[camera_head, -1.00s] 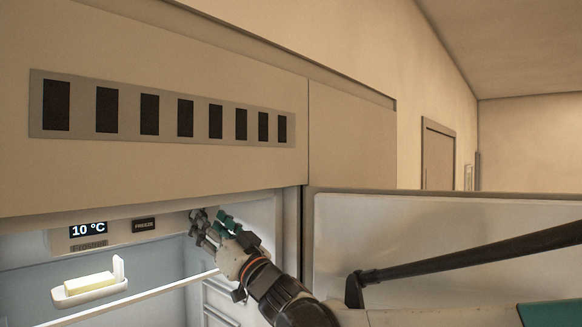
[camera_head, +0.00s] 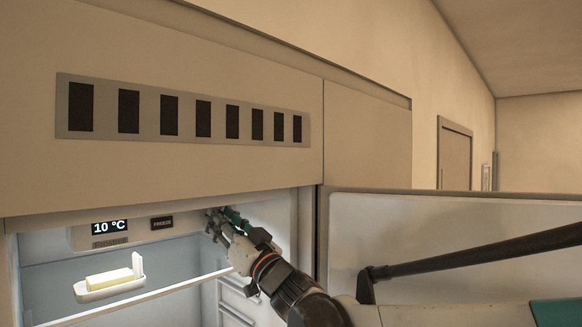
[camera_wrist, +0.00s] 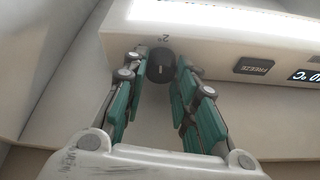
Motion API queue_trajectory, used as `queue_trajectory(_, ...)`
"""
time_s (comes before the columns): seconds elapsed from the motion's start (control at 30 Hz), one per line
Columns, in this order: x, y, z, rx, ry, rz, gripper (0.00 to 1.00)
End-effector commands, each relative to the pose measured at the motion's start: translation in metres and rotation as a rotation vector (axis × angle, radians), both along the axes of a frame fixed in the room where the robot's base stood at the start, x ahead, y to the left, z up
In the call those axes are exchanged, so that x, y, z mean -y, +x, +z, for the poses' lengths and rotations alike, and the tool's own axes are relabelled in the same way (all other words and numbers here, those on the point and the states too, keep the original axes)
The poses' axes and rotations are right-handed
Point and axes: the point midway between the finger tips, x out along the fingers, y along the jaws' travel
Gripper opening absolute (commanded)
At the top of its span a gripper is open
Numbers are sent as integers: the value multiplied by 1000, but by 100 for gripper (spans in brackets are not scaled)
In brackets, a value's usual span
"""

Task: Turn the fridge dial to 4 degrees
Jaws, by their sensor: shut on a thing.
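The black round fridge dial (camera_wrist: 160,66) sits on the control panel under the light in the wrist view, with a pale mark on its face. My gripper (camera_wrist: 162,62) has its green-padded fingers on either side of the dial and is shut on it. In the head view my gripper (camera_head: 214,222) reaches into the upper right of the fridge and hides the dial. The temperature display (camera_head: 109,227) reads 10 °C. It also shows, cut off, at the right of the wrist view (camera_wrist: 306,75).
A FREEZE button (camera_head: 162,222) lies between the display and my gripper. A white dish (camera_head: 110,289) with a yellow block stands on the shelf below. The fridge door (camera_head: 450,235) stands open at right. A vent panel (camera_head: 185,113) is above.

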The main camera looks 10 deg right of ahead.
Motion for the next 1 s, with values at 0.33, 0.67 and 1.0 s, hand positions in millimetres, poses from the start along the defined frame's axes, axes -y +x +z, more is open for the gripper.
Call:
queue_trajectory(0.33, 2, -5, -2, 118, -177, 0, 3)
queue_trajectory(0.67, 3, -3, -1, 228, -339, 0, 2)
queue_trajectory(1.0, 3, -2, 0, 271, -402, 1, 2)
